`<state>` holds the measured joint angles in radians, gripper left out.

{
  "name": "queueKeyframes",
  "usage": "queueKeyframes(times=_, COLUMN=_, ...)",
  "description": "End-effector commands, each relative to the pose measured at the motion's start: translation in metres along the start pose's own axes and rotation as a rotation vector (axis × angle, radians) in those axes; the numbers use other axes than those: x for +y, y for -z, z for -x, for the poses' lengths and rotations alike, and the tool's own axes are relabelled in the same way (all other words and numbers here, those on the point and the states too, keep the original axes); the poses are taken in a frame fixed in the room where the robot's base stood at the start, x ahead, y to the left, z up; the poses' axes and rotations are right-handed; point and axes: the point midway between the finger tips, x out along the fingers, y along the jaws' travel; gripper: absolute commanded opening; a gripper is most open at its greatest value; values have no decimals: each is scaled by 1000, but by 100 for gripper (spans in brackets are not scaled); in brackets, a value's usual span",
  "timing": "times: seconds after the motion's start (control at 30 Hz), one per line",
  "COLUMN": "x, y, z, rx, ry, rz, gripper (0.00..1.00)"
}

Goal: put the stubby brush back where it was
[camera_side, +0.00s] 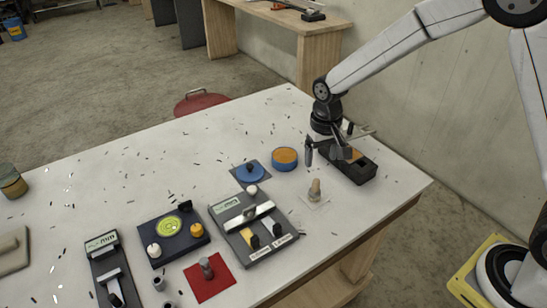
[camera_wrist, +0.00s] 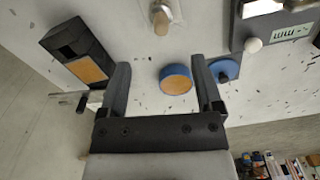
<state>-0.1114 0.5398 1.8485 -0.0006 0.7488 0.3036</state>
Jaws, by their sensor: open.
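A short stubby piece with a tan wooden top, seemingly the stubby brush (camera_side: 315,188), stands upright on a pale square on the white table. It also shows at the top of the wrist view (camera_wrist: 161,22). My gripper (camera_side: 326,150) is open and empty above the table, behind the brush and close to a black box (camera_side: 362,177) with an orange-tan pad. In the wrist view, my gripper's fingers (camera_wrist: 161,88) are spread wide, with a blue round tin with a tan top (camera_wrist: 175,78) showing between them. The gripper partly hides the box in the side view.
A blue disc with a black knob (camera_side: 250,173) lies left of the tin. A grey fixture with a silver bar (camera_side: 250,228), a dark tray with a green dial (camera_side: 172,232) and a red mat (camera_side: 209,284) stand nearer. Small dark shavings litter the table.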

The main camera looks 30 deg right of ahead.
Motion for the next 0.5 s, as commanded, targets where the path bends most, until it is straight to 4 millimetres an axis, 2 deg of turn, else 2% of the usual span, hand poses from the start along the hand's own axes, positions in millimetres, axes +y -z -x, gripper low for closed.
queueKeyframes(times=0.27, x=20, y=-28, z=12, rx=47, ry=13, rz=38, gripper=83)
queueKeyframes(times=0.5, x=48, y=-78, z=24, rx=127, ry=24, rz=104, gripper=83)
